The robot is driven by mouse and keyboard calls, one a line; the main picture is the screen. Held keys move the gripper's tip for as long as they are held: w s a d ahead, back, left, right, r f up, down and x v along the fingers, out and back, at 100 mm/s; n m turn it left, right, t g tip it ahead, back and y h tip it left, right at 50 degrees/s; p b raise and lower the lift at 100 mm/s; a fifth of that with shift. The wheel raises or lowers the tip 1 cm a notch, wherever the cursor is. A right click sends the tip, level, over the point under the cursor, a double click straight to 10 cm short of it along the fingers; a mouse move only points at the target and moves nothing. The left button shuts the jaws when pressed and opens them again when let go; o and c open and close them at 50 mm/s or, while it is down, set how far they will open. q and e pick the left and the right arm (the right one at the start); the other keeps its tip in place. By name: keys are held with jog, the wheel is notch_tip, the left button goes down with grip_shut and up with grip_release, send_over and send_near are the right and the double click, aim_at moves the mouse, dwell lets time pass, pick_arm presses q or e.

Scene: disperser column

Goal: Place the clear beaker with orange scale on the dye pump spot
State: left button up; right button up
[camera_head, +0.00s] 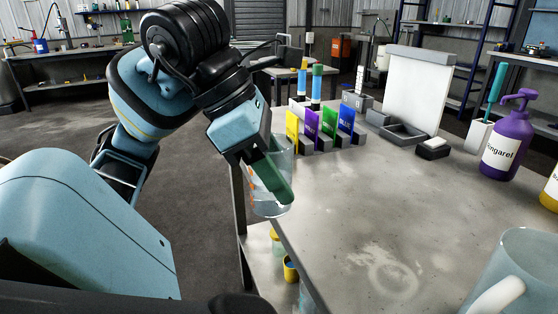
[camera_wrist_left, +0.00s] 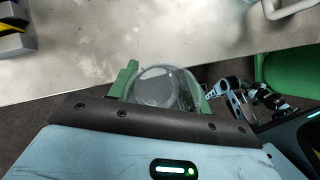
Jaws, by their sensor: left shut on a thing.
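My left gripper (camera_head: 270,176) is shut on the clear beaker (camera_head: 262,207), which has orange marks on its side. The beaker is held roughly upright over the left edge of the workbench (camera_head: 330,235). In the left wrist view the round beaker (camera_wrist_left: 165,88) sits between the green fingers of my left gripper (camera_wrist_left: 164,95). Several coloured cards stand in grey holders at the back, including yellow (camera_head: 292,126) and green (camera_head: 329,122). A round ring mark (camera_head: 388,278) shows on the benchtop. I cannot tell which place is the dye pump spot. My right gripper is not seen.
A purple pump bottle (camera_head: 508,140) stands at the right. A clear mug (camera_head: 515,272) is at the front right. A grey tray (camera_head: 404,132) and a white panel (camera_head: 418,95) are at the back. The middle of the bench is clear.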

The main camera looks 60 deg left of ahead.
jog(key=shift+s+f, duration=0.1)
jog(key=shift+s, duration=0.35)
